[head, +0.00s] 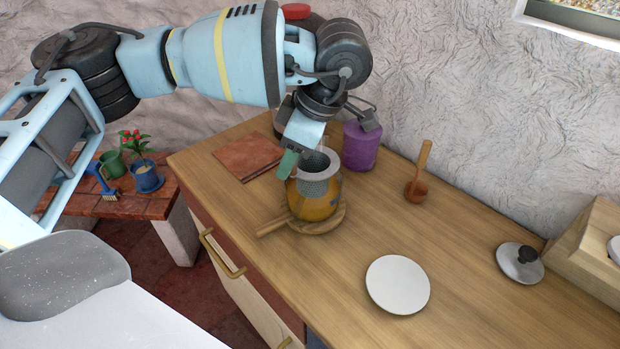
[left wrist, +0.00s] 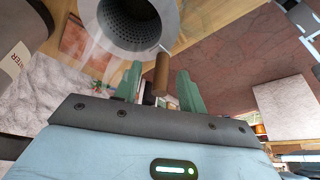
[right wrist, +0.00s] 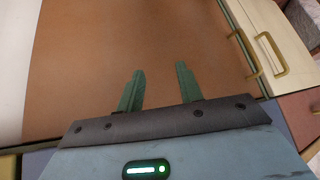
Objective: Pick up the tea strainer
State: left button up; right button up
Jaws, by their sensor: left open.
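The tea strainer (head: 314,165) is a grey mesh cup standing in an amber glass jar (head: 316,205) on a round wooden board with a handle (head: 272,226). In the left wrist view the strainer (left wrist: 137,28) shows large at the top, with a thin rod leading to a brown handle (left wrist: 161,72). My left gripper (head: 288,164) is open beside the strainer's rim, its fingers on either side of that handle in the left wrist view. Whether they touch it I cannot tell. My right gripper (right wrist: 160,88) is open and empty, facing a plain brown panel.
A purple canister (head: 360,147) stands just behind the jar. A brown tile (head: 248,154), a wooden ladle (head: 418,175), a white plate (head: 398,284) and a lid with a black knob (head: 520,262) lie on the counter. Clear wood lies between the jar and the plate.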

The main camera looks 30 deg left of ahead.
pick_arm(q)
grip_shut()
dwell(0.5)
